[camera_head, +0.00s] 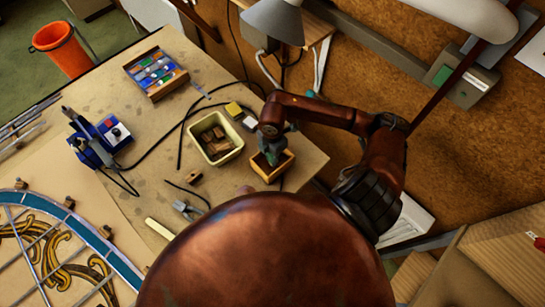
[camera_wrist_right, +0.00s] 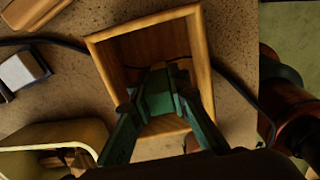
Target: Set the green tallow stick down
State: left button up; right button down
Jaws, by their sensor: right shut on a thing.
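My right gripper (camera_head: 270,157) reaches down into a small open wooden box (camera_head: 285,166) near the bench's right edge. In the right wrist view the gripper (camera_wrist_right: 165,92) is inside the box's opening, and the wooden rim (camera_wrist_right: 103,62) surrounds it. The gripper is shut on a small dark green piece, the green tallow stick (camera_wrist_right: 159,84), between the fingertips. Most of the stick is hidden by the fingers, and I cannot tell if it touches the box floor. My left gripper is not in view.
A black cable runs close by. Pliers (camera_head: 186,210), a blue soldering unit (camera_head: 112,133) and a tray of coloured pieces (camera_head: 178,83) lie farther left.

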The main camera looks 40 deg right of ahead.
jog(key=c, duration=1.8)
grip_release()
jog(key=shift+f, duration=0.1)
jog(key=shift+r, duration=0.2)
notch_tip(320, 180, up, 12)
jog(key=shift+b, duration=0.65)
